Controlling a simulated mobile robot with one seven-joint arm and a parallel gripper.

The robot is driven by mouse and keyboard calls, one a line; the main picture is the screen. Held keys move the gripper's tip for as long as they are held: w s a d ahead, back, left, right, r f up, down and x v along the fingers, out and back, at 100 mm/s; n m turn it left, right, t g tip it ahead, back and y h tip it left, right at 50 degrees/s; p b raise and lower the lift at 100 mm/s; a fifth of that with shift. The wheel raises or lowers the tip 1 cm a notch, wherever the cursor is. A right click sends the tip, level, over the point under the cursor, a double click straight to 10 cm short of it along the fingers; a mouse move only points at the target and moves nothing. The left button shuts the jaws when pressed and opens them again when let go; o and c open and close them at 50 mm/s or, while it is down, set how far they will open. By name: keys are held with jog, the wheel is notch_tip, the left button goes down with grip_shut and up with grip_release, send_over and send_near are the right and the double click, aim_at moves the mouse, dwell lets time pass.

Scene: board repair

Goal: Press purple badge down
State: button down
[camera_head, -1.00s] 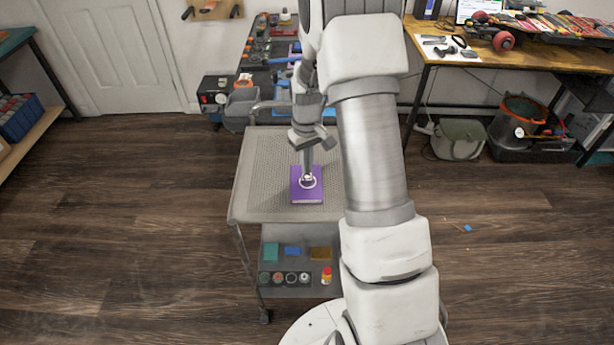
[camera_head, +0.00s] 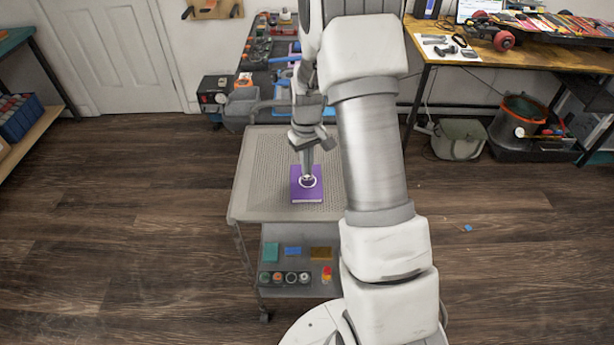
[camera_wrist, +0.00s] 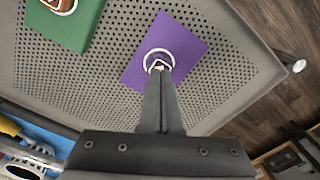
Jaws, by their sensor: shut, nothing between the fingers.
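The purple badge (camera_head: 299,195) is a flat purple block with a white ring emblem. It lies on the perforated top of the grey cart (camera_head: 270,170), and it also shows in the wrist view (camera_wrist: 185,48). My gripper (camera_head: 307,178) is shut and empty and points down over the badge. In the wrist view the closed fingertips (camera_wrist: 159,71) are at the emblem, covering its lower part. Whether they touch the surface or hover just above it, I cannot tell.
A green block with a round emblem (camera_wrist: 75,28) lies beside the badge on the cart in the wrist view. The cart's lower shelf (camera_head: 290,290) holds small coloured boxes and several jars. A workbench (camera_head: 510,60) stands behind at right.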

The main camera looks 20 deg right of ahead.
jog(key=shift+f+b, duration=0.55)
jog(key=shift+f, duration=0.3)
dwell(0.6)
jog(key=shift+r, duration=0.15)
notch_tip(320, 180, up, 8)
jog(key=p, duration=0.5)
dwell(0.4)
notch_tip(320, 180, up, 19)
jog(key=t+p, duration=0.2)
jog(key=t, duration=0.1)
send_over(307, 177)
jog(key=s+a, duration=0.5)
jog(key=s, duration=0.3)
jog(key=s+a+r+t+p, duration=0.1)
jog(key=s+r, duration=0.3)
jog(key=s, duration=0.4)
jog(key=s+a+r+m+t+p, duration=0.1)
jog(key=s+a+r, duration=0.2)
jog(key=s+r, duration=0.2)
jog(key=shift+s+a+t, duration=0.3)
jog(key=shift+s+a, duration=0.1)
jog(key=shift+s, duration=1.2)
